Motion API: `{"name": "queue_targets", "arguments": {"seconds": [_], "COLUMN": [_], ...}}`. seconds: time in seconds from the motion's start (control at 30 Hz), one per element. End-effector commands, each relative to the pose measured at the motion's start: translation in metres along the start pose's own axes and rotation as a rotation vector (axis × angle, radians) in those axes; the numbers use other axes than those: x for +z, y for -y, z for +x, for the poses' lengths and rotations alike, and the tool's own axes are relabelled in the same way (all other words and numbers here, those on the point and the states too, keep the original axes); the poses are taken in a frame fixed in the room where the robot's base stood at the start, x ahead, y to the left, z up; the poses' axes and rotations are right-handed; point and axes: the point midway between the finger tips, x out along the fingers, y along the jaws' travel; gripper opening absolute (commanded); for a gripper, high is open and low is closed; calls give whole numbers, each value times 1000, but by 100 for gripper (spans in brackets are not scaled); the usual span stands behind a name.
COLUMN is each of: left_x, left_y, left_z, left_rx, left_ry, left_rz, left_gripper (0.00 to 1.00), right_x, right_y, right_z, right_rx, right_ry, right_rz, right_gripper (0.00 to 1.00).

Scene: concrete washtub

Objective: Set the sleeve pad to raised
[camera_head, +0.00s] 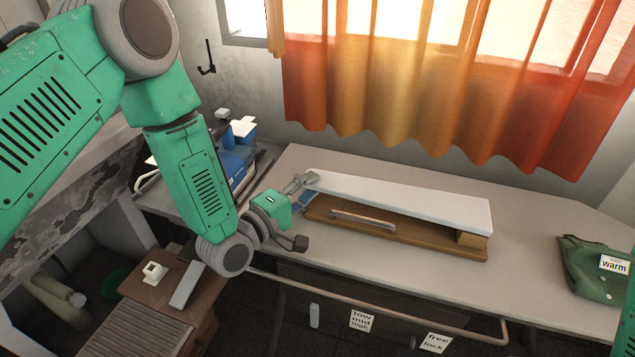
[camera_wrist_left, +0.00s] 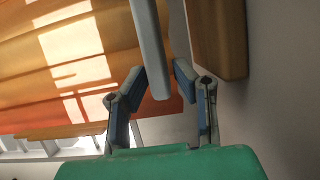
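The sleeve pad (camera_head: 400,198) is a long white padded board over a brown wooden base (camera_head: 400,240) on the table. A wooden block joins them at the right end, and a dark gap shows between them. My left gripper (camera_head: 307,190) is at the pad's left end. In the left wrist view its two fingers (camera_wrist_left: 159,82) are apart, on either side of the pad's pale edge (camera_wrist_left: 152,50); I cannot see clear contact. The wooden base (camera_wrist_left: 222,40) is right of the fingers there. My right gripper is out of view.
A metal handle (camera_head: 362,221) lies along the base's front. A green bag (camera_head: 590,268) labelled "warm" is at the table's right. Blue and white items (camera_head: 238,150) stand behind my left arm. A metal rail (camera_head: 390,312) runs along the table's front. The back of the tabletop is clear.

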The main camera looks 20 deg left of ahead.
Motion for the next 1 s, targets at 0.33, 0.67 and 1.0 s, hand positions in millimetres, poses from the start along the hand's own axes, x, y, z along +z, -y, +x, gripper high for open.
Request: {"name": "queue_targets", "arguments": {"seconds": [0.33,0.67,1.0], "left_x": [-2,-1,0], "left_y": [0,0,-23], "left_z": [26,27,27], "left_rx": [2,0,-19], "left_ry": [0,1,1], "left_rz": [-2,-1,44], "left_gripper": [24,0,0], "right_x": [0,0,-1], "right_y": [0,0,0], "right_z": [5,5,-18], "right_rx": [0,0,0], "right_ry": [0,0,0], "right_rz": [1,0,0], "right_gripper": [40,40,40]}}
